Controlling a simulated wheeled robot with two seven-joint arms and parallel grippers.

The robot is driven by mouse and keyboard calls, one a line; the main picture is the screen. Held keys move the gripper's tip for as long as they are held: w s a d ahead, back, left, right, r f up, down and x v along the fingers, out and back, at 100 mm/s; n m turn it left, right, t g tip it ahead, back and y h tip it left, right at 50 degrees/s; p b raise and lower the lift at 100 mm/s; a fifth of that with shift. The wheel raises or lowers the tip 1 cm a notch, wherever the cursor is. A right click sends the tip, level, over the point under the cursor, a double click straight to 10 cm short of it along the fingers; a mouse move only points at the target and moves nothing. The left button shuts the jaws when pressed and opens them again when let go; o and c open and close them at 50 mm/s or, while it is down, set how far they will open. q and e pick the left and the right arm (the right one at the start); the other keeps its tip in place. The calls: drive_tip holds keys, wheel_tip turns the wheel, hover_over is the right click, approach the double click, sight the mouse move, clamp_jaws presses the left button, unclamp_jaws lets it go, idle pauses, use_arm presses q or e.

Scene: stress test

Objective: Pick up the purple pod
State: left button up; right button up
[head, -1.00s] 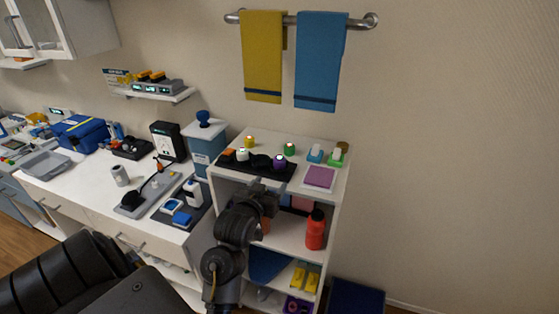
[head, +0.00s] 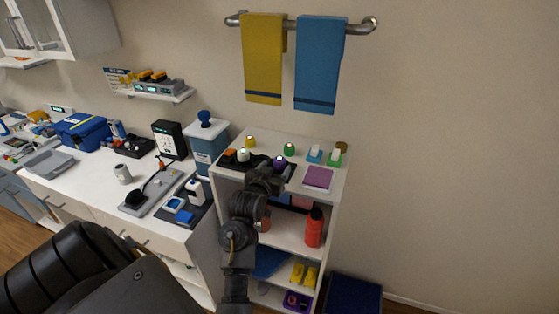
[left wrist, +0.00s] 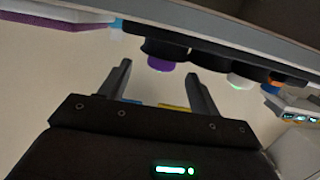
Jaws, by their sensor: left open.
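The purple pod (head: 280,161) stands in a black holder (head: 260,162) on top of the white shelf unit, beside a white pod (head: 243,155). My left gripper (head: 267,178) is at the front edge of the shelf top, just in front of the purple pod, and covers part of the holder. The left wrist view looks upside down. There the left gripper (left wrist: 158,72) is open and empty, and the purple pod (left wrist: 160,63) shows between and beyond its fingertips. I cannot tell whether they touch. My right gripper is not in view.
A yellow pod (head: 250,141) and a green pod (head: 290,149) stand behind the holder. A red bottle (head: 314,228) stands on the shelf below. A blue-lidded canister (head: 207,145) is left.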

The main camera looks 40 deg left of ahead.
sight(278, 164)
use_arm(q)
drive_tip(key=p+x, duration=0.1)
drive_tip(key=x, duration=0.2)
drive_tip(key=shift+w+a, duration=0.1)
drive_tip(key=shift+a, duration=0.1)
drive_tip(key=c, duration=1.1)
